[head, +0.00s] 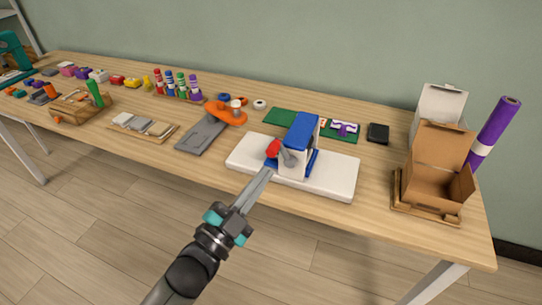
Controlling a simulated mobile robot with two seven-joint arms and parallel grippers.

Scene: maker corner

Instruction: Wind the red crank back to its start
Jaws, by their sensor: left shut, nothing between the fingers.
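The red crank (272,148) is a small red knob at the front left of a blue and white device (300,132). A grey crank arm and hub (288,158) run from the knob to the right, against the device's front. The device stands on a white base plate (335,182) on the table. My left gripper (269,170) reaches up from the bottom, its long grey fingers shut and empty. My right gripper is not in view.
A grey slab with an orange clamp (234,115) lies left of the device. A green mat (285,117) and a black box (378,133) lie behind it. An open cardboard box (435,185) and a purple roll (497,124) stand right. The front table strip is clear.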

